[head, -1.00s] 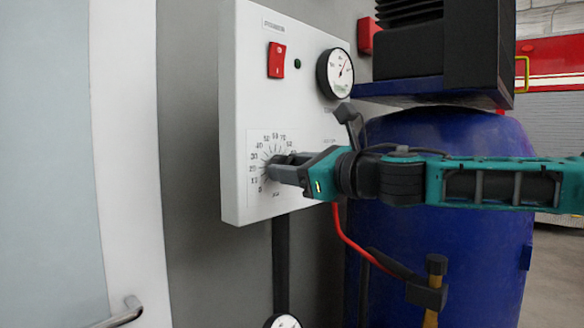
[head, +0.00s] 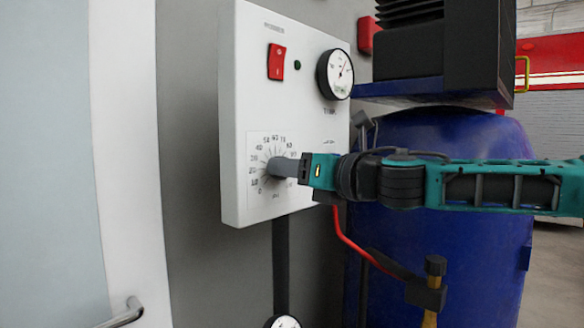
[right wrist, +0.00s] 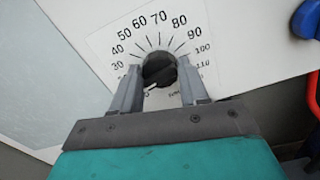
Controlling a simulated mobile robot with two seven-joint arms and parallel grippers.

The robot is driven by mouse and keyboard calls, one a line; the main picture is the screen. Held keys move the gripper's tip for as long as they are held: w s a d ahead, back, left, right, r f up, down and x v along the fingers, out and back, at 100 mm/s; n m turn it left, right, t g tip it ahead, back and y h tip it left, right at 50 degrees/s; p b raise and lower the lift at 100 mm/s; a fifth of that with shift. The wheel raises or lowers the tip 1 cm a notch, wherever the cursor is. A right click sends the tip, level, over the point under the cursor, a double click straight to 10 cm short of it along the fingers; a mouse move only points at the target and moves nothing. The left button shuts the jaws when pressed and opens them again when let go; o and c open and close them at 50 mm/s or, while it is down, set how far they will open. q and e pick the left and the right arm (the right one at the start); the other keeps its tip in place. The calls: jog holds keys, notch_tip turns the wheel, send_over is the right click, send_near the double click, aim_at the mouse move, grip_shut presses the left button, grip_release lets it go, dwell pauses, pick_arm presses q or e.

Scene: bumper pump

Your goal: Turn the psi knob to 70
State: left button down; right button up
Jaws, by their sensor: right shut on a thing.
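The psi knob (right wrist: 158,70) is a dark round knob at the centre of a white printed scale (right wrist: 112,42). The scale's numbers run clockwise from low at the left, with 70 near the top, past 100 at the right. My right gripper (right wrist: 158,86) has a grey finger on each side of the knob and is shut on it. I cannot clearly read the knob's pointer. My left gripper is not in view.
The white control panel (head: 240,105) also carries a red switch (head: 276,61) and a round gauge (head: 335,74). A blue tank (head: 430,255) stands behind my right arm. A red cable (head: 352,244) hangs below the arm. A door handle (head: 122,314) is at lower left.

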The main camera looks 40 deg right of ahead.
pick_arm(q)
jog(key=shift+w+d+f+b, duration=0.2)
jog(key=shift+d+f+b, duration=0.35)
jog(key=shift+b, duration=0.6)
pick_arm(e)
jog(key=shift+f+m, duration=0.1)
jog(key=shift+m, duration=12.3)
jog(key=o, duration=1)
jog(key=shift+o, duration=0.2)
jog(key=shift+s, duration=0.1)
